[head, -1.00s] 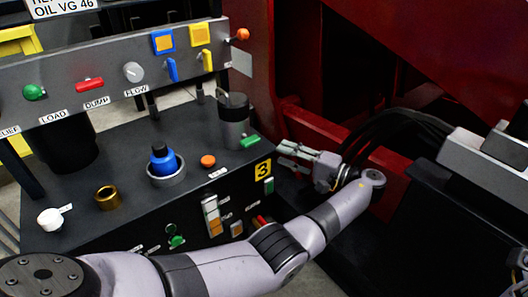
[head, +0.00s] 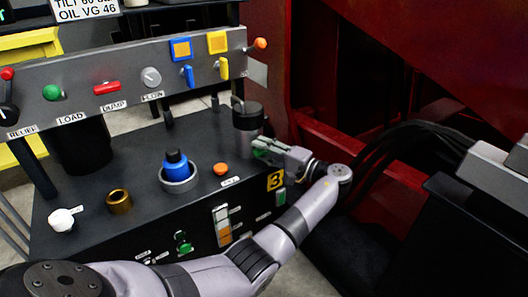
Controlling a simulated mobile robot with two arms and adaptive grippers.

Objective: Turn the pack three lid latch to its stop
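Pack three is the dark box (head: 110,185) with a yellow "3" label (head: 275,180) at its right front corner. A small green piece (head: 259,143), which looks like the lid latch, sits near the box's top right corner beside a dark grey cylinder (head: 248,118). My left gripper (head: 264,151) is at this green piece, its fingers overlapping it in the head view. The fingers hide most of the green piece, so its angle is unclear. I cannot tell if the fingers are closed on it. My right gripper is not in view.
A grey panel (head: 130,85) with levers and knobs stands behind the box top. A blue knob (head: 176,163), an orange button (head: 220,169), a brass ring (head: 119,201) and a white cap (head: 61,220) are on the top. Red machine structure (head: 350,150) and black hoses (head: 410,150) lie right.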

